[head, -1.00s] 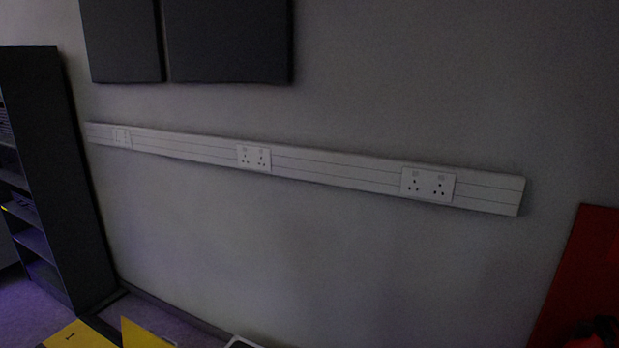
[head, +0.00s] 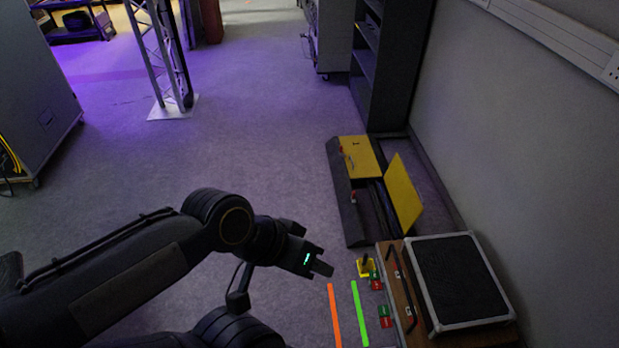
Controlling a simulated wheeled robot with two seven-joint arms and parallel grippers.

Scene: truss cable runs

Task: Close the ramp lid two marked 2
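A black cable ramp (head: 347,211) lies on the floor near the wall. One yellow lid (head: 358,153) lies flat over its far part. A second yellow lid (head: 403,194) stands tilted up on the wall side of the nearer part, leaving a dark channel (head: 376,205) open. I cannot read a number on either lid. My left gripper (head: 318,250) is in front of the ramp's near end, apart from it. Its two fingers are spread and nothing shows between them. My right gripper is not in view.
A wooden-edged case with a dark top (head: 462,281) stands right of the ramp's near end. Orange (head: 334,314) and green (head: 359,313) strips lie beside it, with a small yellow item (head: 366,267). A dark shelf (head: 383,60) stands behind the ramp. Floor left of the ramp is clear.

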